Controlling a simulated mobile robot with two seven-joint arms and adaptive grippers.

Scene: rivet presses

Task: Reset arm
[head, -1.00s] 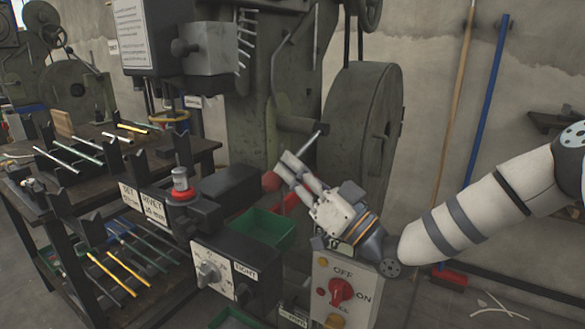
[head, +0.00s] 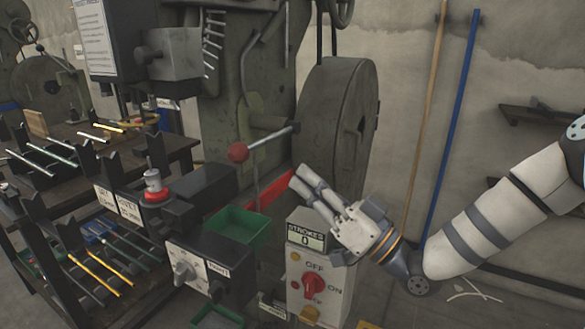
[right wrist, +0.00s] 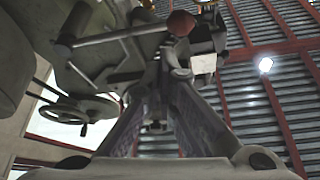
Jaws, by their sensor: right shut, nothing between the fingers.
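My right gripper (head: 303,180) is shut and empty in front of the rivet press, just right of the lever's red ball and apart from it in the head view. The press lever (head: 270,138) is a metal rod with a red ball knob (head: 238,152) at its left end. The right wrist view looks up along the shut fingers (right wrist: 166,75), with the red knob (right wrist: 181,23) and rod beyond the tips. A control box (head: 312,268) with a red switch and a "STROKES 0" display stands below the gripper. My left gripper is not in view.
A green bin (head: 237,226) sits beside the press. A dark table (head: 165,150) and a rack with several rods stand at left. The flywheel (head: 340,105) is behind the gripper. A wooden pole and a blue pole lean on the wall at right.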

